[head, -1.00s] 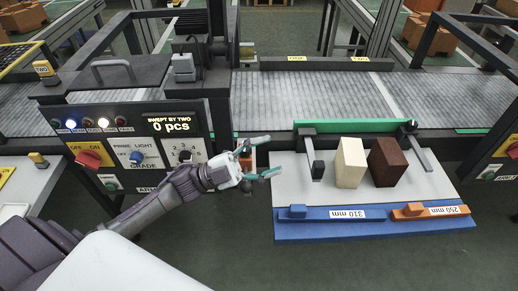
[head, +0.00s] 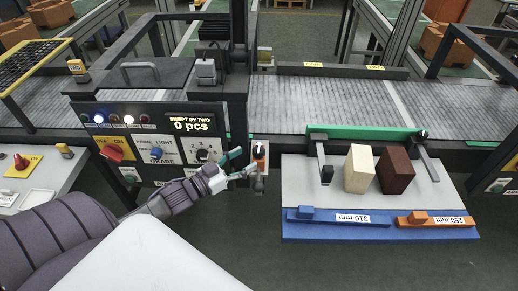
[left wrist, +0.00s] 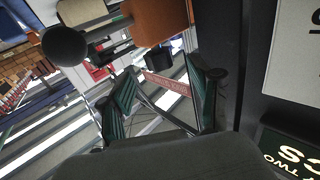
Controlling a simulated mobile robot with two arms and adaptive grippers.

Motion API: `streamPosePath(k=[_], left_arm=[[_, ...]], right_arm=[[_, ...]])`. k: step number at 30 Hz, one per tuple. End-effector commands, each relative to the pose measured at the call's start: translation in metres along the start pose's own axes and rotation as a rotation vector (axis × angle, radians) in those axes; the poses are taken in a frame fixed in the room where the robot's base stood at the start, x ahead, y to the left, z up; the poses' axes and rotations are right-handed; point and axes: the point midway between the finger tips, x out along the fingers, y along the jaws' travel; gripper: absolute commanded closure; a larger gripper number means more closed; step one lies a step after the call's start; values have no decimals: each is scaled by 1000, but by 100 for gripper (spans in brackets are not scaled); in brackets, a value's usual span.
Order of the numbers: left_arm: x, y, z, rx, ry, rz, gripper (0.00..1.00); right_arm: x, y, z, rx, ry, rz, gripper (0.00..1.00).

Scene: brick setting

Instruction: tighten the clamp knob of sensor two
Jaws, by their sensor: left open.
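The orange sensor block (head: 259,151) hangs at the side of the black post, right of the control panel (head: 160,140). A grey part with a dark end (head: 259,184) shows below it. In the left wrist view the orange block (left wrist: 160,18) is at the top, with a round black knob (left wrist: 65,46) on a short grey shaft to its left. My left gripper (head: 246,162) is open and empty, just left of the block and its lower part. In the left wrist view its two green-padded fingers (left wrist: 162,100) stand apart, below the block. My right gripper is not in view.
A board (head: 436,192) with a cream block (head: 359,169), a brown block (head: 396,170) and blue and orange length bars lies to the right. The conveyor (head: 320,108) runs behind. A black post (head: 237,110) stands close to my left gripper.

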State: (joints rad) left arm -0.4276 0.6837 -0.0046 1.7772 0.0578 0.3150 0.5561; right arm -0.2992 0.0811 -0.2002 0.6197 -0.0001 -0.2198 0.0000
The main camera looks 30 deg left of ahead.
Motion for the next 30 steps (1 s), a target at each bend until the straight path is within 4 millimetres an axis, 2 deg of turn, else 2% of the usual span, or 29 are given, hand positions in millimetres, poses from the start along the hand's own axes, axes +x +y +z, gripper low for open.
streamPosePath(k=[1, 3, 9, 13, 21, 23, 30], left_arm=[[12, 0, -3, 0, 5, 0, 37], [25, 0, -3, 0, 4, 0, 37], [51, 0, -1, 0, 2, 0, 37], [58, 0, -1, 0, 2, 1, 37], [59, 1, 0, 0, 0, 1, 37], [59, 0, 0, 0, 0, 1, 44], [59, 0, 0, 1, 1, 1, 84]], right_arm=[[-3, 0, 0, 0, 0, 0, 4], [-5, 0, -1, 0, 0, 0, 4], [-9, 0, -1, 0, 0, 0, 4], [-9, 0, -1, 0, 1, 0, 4], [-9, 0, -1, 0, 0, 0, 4], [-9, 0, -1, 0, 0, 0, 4], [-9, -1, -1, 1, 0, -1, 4]])
